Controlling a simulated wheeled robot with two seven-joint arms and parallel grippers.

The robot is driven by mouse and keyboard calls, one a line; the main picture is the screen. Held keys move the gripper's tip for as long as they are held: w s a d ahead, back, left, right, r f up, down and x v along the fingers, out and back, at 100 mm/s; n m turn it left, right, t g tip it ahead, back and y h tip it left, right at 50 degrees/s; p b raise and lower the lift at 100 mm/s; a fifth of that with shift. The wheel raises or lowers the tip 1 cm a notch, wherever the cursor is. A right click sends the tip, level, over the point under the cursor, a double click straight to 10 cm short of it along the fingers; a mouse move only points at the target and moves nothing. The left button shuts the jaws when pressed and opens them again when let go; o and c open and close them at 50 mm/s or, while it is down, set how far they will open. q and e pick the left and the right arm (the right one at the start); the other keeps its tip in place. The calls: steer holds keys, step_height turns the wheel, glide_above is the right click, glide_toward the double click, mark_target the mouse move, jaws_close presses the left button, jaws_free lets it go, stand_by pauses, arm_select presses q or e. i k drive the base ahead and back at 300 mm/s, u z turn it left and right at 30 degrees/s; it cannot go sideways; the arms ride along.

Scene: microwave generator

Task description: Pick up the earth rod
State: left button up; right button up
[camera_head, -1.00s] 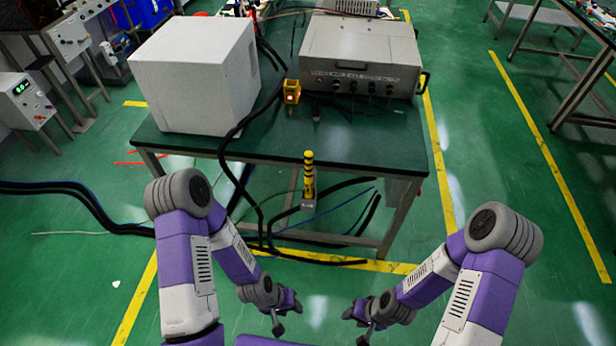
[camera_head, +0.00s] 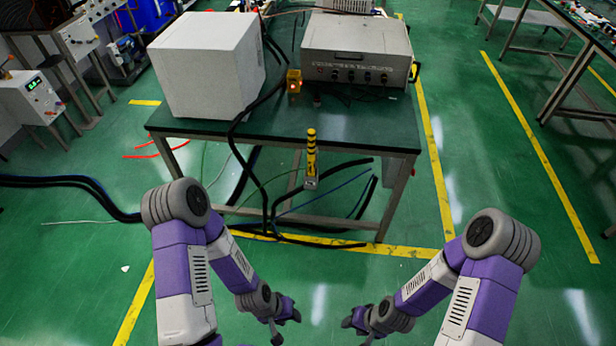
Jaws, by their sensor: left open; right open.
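A yellow and black banded rod, which looks like the earth rod (camera_head: 311,150), is upright at the front edge of the green-topped table (camera_head: 375,135). Its grey lower end (camera_head: 311,184) shows just below the table edge. I cannot tell how it is held there. My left gripper (camera_head: 284,325) is open and empty, low in the picture, below and a little left of the rod. My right gripper (camera_head: 357,331) is open and empty, below and to the right of the rod. Both are well apart from the rod and the table.
On the table stand a white box (camera_head: 205,70), a grey instrument case (camera_head: 358,55) and a small yellow block with a lit spot (camera_head: 294,81). Black cables (camera_head: 262,190) hang at the table front and run along the floor. Floor between table and grippers is mostly clear.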

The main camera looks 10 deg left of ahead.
mark_target(311, 133)
steer(key=u, duration=0.05)
steer(key=k, duration=0.6)
steer(key=z, duration=0.9)
steer(key=i, duration=1.4)
steer(key=u, duration=0.85)
steer(key=i, duration=0.8)
steer(key=u, duration=0.65)
